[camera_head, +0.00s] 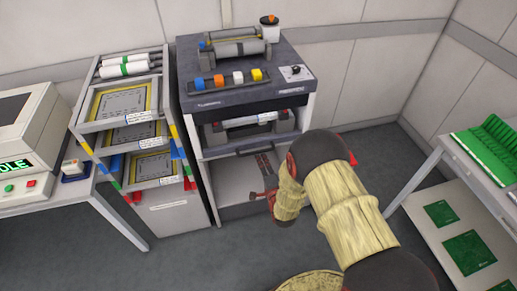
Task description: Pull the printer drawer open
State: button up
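The printer cabinet (190,90) is a grey unit with a dark top, standing in the middle of the head view. A dark bar like a handle (252,150) runs across its front below the middle shelf. Below it is a pale, open-looking lower space (230,180); I cannot tell whether this is a drawer's inside or a fixed shelf. My gripper (264,193) is low in front of the cabinet's right half, close to this space. My own arm hides part of it and the cabinet's lower right. Contact with the handle and the finger opening cannot be made out.
A rack of framed trays (125,103) stands close on the cabinet's left. A table with a beige machine (30,125) is farther left. A trolley with green boards (445,213) stands on the right. Coloured blocks (238,77) sit on the cabinet top. Floor is clear in front.

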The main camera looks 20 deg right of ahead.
aim_at(257, 152)
jog(key=shift+b+x, duration=1.2)
jog(key=shift+x, duration=2.8)
jog(key=shift+c, duration=1.1)
grip_shut()
